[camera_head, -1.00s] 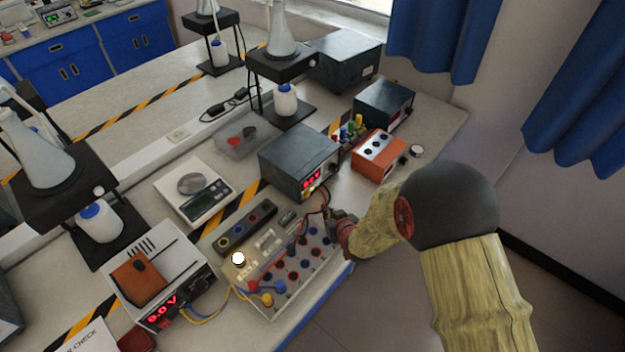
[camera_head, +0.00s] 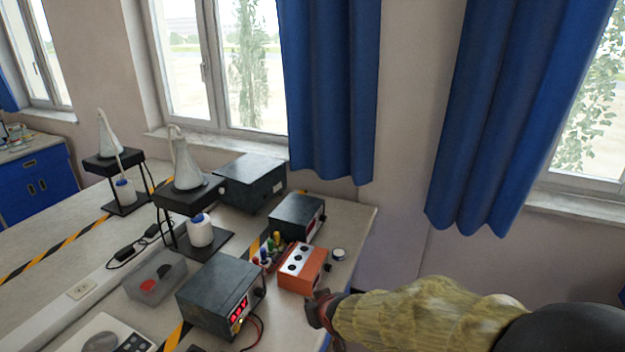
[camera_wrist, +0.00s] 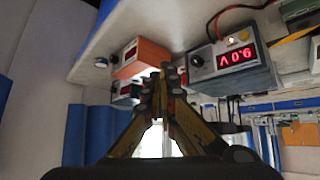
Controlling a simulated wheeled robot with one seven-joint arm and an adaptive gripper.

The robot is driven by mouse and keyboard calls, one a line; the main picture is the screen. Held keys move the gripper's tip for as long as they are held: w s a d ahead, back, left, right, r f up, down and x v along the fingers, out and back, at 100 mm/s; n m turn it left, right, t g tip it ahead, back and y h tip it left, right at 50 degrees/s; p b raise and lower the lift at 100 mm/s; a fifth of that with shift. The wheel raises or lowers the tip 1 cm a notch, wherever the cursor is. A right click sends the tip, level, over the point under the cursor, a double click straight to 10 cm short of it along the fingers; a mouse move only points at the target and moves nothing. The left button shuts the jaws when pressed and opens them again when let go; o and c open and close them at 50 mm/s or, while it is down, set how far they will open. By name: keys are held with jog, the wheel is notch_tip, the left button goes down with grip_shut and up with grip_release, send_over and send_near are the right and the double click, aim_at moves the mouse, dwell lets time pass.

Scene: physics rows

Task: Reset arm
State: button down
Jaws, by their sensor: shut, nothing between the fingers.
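My gripper (camera_head: 322,308) is at the lower middle of the head view, at the right edge of the bench, with my arm reaching in from the right. In the wrist view my gripper (camera_wrist: 163,88) shows with its fingertips together, shut and empty. It is apart from the instruments in front of it. An orange box with black dials (camera_head: 302,268) stands just beyond it on the bench, and a dark power supply with a red display (camera_head: 222,297) stands to its left. The power supply also shows in the wrist view, upside down (camera_wrist: 232,66).
The lab bench (camera_head: 352,222) runs along the left. A dark meter box (camera_head: 297,216), a clear tray (camera_head: 156,278), a white bottle (camera_head: 200,230) and flasks on stands (camera_head: 186,170) fill it. Blue curtains (camera_head: 333,90) hang behind. Right of the bench is free.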

jog(key=s+d+r+m+g+h, duration=0.1)
jog(key=s+d+r+m+h, duration=0.15)
jog(key=s+d+r, duration=1.1)
jog(key=s+d+r+m+g, duration=0.1)
jog(key=s+d, duration=0.2)
jog(key=s, duration=0.4)
jog(key=s+d+r+m, duration=0.1)
jog(key=s+d, duration=0.1)
jog(key=s, duration=0.6)
jog(key=shift+s+d+g, duration=0.3)
jog(key=shift+d+g, duration=0.1)
jog(key=shift+r+h, duration=0.15)
jog(key=shift+h, duration=0.1)
